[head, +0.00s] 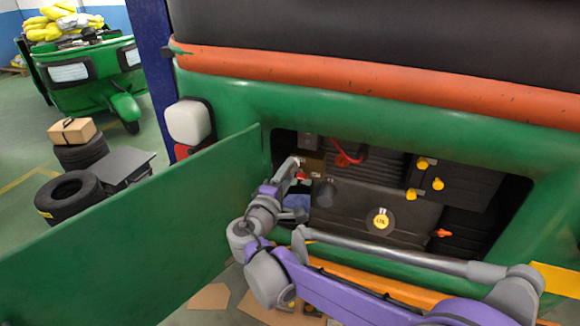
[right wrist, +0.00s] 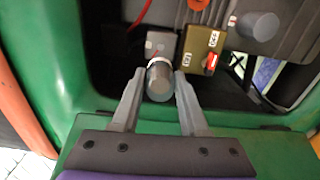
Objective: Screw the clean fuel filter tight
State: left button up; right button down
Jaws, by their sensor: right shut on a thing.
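The fuel filter, a short grey cylinder (right wrist: 160,82) with a pale ring at its far end, sits between the fingers of my right gripper (right wrist: 159,77) in the right wrist view. The gripper is shut on it. Its ringed end is against a small grey mount (right wrist: 160,46); I cannot tell how tightly it is seated. In the head view my right gripper (head: 297,164) reaches into the left part of the open engine bay and hides most of the filter. I cannot tell from these views whether the filter is clean. My left gripper is not in view.
A brown box (right wrist: 203,45) with a red switch is close right of the filter, with another grey cylinder (right wrist: 258,26) beyond. A red cable (head: 345,158) hangs nearby. The open green door panel (head: 140,225) stands left of my arm. Yellow caps (head: 438,184) are further right.

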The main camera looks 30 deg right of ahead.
aim_at(294, 168)
jog(key=x, duration=0.3)
jog(key=shift+d, duration=0.35)
jog(key=shift+w+n, duration=0.1)
jog(key=shift+n, duration=0.8)
jog(key=n+b, duration=0.1)
jog(key=n, duration=0.1)
jog(key=n+b, duration=0.1)
jog(key=n, duration=0.2)
jog(key=n+b, duration=0.1)
jog(key=n, duration=0.1)
jog(key=shift+s+a+f, duration=0.1)
jog(key=shift+s+f, duration=0.1)
jog(key=shift+s, duration=0.1)
jog(key=shift+n, duration=0.9)
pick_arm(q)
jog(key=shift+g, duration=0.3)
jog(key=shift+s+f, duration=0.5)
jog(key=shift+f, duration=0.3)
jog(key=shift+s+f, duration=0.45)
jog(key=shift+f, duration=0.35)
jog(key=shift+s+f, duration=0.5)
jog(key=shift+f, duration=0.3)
pick_arm(e)
jog(key=shift+n, duration=0.5)
jog(key=shift+x, duration=3.75)
